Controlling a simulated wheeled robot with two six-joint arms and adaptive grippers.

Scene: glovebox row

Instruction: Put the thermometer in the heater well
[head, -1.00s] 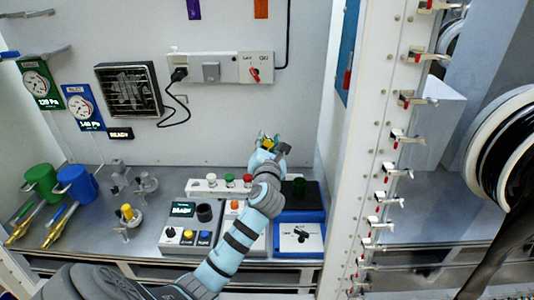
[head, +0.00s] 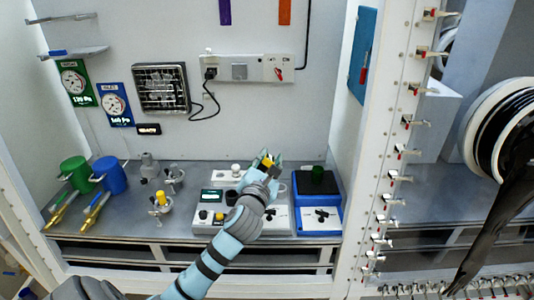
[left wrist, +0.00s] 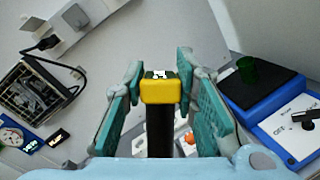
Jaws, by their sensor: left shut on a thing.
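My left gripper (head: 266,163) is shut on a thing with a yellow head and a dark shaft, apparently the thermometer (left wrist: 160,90). In the left wrist view its head stands between the two teal fingers (left wrist: 160,105) and the shaft runs down the picture. In the head view it is above the back of the bench, behind the grey control box (head: 212,197). That box has a small display, knobs and a dark round fitting (head: 231,197) that may be the heater well, partly hidden by my arm. My right gripper is not in view.
A pale strip with a white knob (head: 236,170) lies behind the grey box. Metal fittings (head: 161,203), a blue mug (head: 111,174) and a green mug (head: 75,172) stand left.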

